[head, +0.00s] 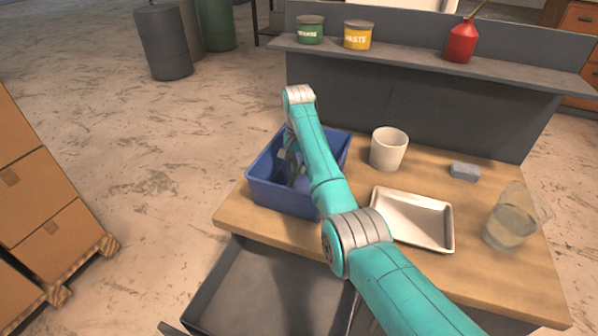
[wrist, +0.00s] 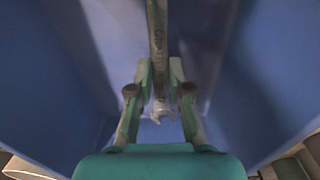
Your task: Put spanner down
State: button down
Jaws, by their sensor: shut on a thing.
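A metal spanner (wrist: 158,45) shows in the wrist view, running up from between my gripper's fingers. My gripper (wrist: 160,95) is shut on it. Around it in the wrist view are the blue walls of a bin (wrist: 60,80). In the head view the blue bin (head: 262,190) stands at the left end of the wooden bench, and my gripper (head: 295,168) reaches down into it. The spanner is hard to make out in the head view, hidden by my arm and gripper. I cannot tell whether it touches the bin floor.
On the bench (head: 480,265) are a white cup (head: 388,150), a metal tray (head: 412,220), a grey block (head: 464,171) and a clear jug (head: 508,228). An open drawer (head: 262,290) juts out below. A shelf (head: 420,62) behind holds two tins and a red oil can (head: 461,42).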

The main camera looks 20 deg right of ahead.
aim_at(298, 170)
jog(key=shift+f, duration=1.2)
jog(key=shift+f, duration=0.1)
jog(key=c, duration=1.1)
grip_release()
notch_tip(298, 170, up, 12)
jog(key=shift+a, duration=0.1)
